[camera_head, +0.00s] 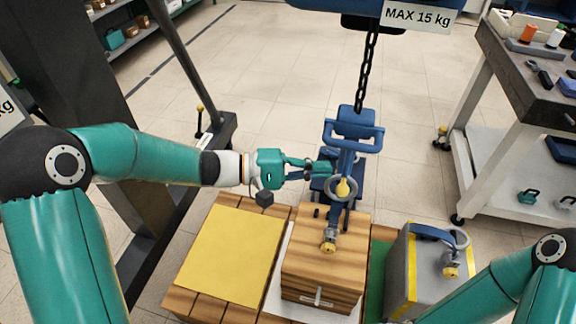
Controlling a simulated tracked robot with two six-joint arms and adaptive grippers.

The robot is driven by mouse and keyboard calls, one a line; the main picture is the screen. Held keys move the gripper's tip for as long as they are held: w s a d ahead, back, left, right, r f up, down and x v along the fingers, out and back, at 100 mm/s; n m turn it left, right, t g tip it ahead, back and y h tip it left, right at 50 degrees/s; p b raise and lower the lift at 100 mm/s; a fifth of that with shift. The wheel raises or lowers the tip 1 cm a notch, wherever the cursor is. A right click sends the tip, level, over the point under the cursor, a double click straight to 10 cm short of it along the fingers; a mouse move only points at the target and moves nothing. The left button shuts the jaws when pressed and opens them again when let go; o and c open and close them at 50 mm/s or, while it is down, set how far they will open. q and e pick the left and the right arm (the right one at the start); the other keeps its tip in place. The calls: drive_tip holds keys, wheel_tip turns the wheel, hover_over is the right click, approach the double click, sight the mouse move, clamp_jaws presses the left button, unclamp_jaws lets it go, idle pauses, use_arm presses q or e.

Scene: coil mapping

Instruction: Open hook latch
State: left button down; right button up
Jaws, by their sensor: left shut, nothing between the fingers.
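A blue hook device (354,133) hangs on a black chain (368,72) in the middle of the head view. Its lower part, with a grey ring (329,188) and a yellow knob, is just above a wooden box (322,265). My left gripper (328,169) comes in from the left, its fingers shut and empty, right beside the blue hook device. Whether the fingertips touch it I cannot tell. The latch itself is partly hidden by the fingers. My right arm shows at the lower right, but its gripper is outside the view.
A yellow panel (228,254) lies on the wooden pallet (187,303) to the left. A grey case (410,270) with a blue handle and ring stands to the right. A workbench (509,77) with tools is at the right edge. A dark steel frame stands at the left.

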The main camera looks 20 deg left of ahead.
use_arm(q)
drive_tip(key=shift+s+d+r, duration=0.2)
drive_tip(key=shift+s+d, duration=0.25)
drive_tip(key=shift+s, duration=0.35)
drive_tip(key=shift+s+d+r, duration=0.15)
drive_tip(key=shift+s+d, duration=0.3)
drive_tip(key=shift+s, duration=0.35)
drive_tip(key=shift+s+r+n+p, duration=0.15)
drive_tip(key=shift+r+n+p, duration=0.15)
drive_tip(key=shift+p, duration=0.2)
